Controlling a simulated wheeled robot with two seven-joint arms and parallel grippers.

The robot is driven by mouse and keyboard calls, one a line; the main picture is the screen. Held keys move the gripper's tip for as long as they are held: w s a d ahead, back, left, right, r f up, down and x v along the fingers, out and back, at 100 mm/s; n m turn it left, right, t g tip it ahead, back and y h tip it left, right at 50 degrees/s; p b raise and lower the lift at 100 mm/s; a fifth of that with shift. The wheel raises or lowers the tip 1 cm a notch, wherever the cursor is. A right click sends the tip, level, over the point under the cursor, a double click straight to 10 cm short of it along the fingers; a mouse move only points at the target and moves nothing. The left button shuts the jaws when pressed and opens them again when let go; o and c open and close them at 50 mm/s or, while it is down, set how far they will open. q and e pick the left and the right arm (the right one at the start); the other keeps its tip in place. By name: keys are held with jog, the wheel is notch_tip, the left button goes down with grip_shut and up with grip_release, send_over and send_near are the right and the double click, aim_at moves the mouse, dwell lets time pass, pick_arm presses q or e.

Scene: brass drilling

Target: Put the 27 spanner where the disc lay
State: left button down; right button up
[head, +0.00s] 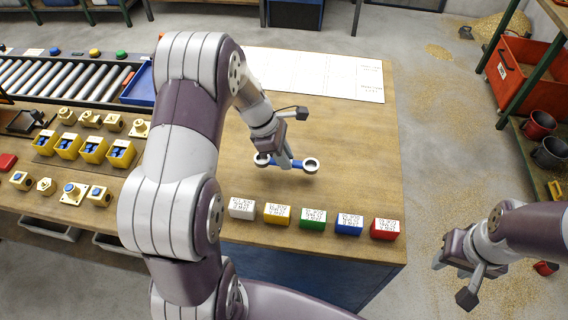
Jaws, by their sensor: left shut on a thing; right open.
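A blue spanner (300,164) with a pale ring at each end is over the bare middle of the wooden bench (355,140). My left gripper (286,162) is shut on its blue shaft, between the two rings. I cannot tell whether the spanner touches the bench top, and no size number on it is legible. No disc can be made out. My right gripper (458,279) is open and empty, out to the right of the bench above the floor.
A row of coloured blocks (312,219) with writing stands along the front of the bench. A white printed sheet (325,75) lies at the back. Yellow bins (93,149), brass parts (72,193) and a roller conveyor (62,78) are at left. A shelf with a red crate (520,75) stands at right.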

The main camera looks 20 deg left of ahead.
pick_arm(q)
jog(key=shift+f, duration=2.05)
jog(key=shift+f, duration=0.1)
jog(key=c, duration=1)
grip_release()
